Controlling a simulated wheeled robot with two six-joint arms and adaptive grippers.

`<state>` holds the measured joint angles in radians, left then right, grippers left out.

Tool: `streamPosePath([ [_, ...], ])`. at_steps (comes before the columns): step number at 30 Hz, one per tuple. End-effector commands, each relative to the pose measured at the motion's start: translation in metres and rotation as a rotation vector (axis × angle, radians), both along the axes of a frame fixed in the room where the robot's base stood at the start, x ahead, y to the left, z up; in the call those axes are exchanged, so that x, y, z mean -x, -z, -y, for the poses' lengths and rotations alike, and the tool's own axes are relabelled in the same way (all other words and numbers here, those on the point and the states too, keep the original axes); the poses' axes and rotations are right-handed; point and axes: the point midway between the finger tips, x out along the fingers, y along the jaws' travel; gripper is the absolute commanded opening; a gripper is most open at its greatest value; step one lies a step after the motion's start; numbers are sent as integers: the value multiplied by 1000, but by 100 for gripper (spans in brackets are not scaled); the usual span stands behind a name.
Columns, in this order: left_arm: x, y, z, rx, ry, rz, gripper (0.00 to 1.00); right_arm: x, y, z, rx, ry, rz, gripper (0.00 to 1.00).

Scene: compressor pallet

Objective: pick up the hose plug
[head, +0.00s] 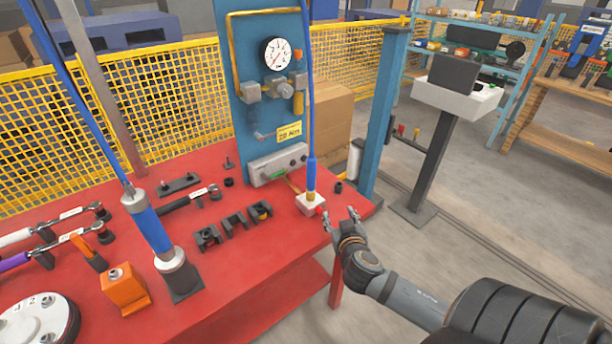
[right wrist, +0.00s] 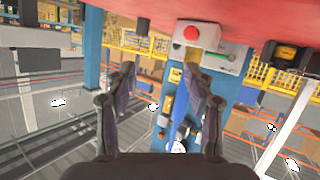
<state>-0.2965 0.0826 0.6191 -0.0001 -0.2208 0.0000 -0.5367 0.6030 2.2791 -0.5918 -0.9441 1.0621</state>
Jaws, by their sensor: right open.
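A red round piece (head: 319,210), which looks like the hose plug, sticks out of the front of a small white block (head: 306,203) near the right corner of the red table (head: 240,262). In the right wrist view the red piece (right wrist: 192,34) faces the camera on the white block (right wrist: 210,38), beyond the fingers. My right gripper (head: 340,217) is open and empty, just right of the red piece and apart from it. Its two fingers also show in the wrist view (right wrist: 158,75). My left gripper is not in view.
A blue hose (head: 311,120) hangs down to the white block. A grey manifold (head: 278,165) stands behind it, and a small black cylinder (head: 338,187) is to the right. Black clamps (head: 233,222) lie to the left. A blue post (head: 383,110) rises beside the table's right end.

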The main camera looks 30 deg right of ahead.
Motion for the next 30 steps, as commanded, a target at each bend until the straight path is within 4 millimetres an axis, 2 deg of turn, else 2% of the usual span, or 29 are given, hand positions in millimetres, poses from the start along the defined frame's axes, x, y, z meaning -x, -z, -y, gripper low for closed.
streamPosePath([
  [3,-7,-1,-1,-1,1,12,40,-22,-37,-6,8,-88,166,54],
  [6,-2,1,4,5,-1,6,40,-35,-62,-18,-8,-177,274,54],
  [9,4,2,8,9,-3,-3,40,-42,-77,-30,-28,-251,337,54],
  [16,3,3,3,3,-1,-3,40,-49,-82,-34,-43,-280,363,54],
  [20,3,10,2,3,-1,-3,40,-69,-82,-30,-48,-275,369,54],
  [24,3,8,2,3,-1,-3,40,-89,-83,-25,-47,-274,365,54],
  [30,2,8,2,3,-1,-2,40,-97,-82,-24,-45,-279,361,54],
])
